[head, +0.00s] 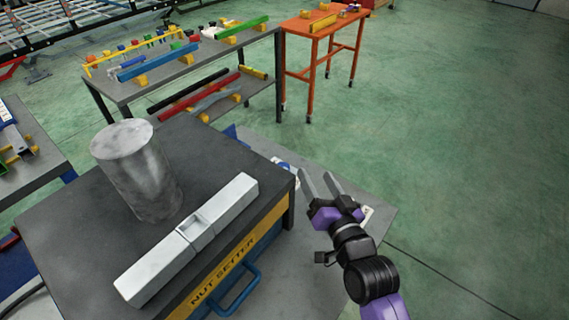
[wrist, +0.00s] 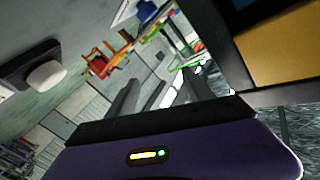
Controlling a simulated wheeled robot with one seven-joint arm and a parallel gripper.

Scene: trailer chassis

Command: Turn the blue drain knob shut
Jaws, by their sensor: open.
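My gripper (head: 318,176) is right of the nut setter cabinet in the head view, with its two grey fingers apart and nothing between them. The fingers also show in the wrist view (wrist: 157,88), pointing away from the camera. A small blue part (wrist: 147,9) shows at the top of the wrist view, beyond the fingertips. I cannot tell whether it is the drain knob. No blue drain knob can be made out for certain in the head view; the cabinet and my arm hide part of that area.
The dark-topped nut setter cabinet (head: 75,225) holds a grey cylinder (head: 140,170) and a long pale bar (head: 150,268). A workbench (head: 125,92) with coloured parts and an orange table (head: 292,27) stand behind. Green floor (head: 450,130) is open at the right.

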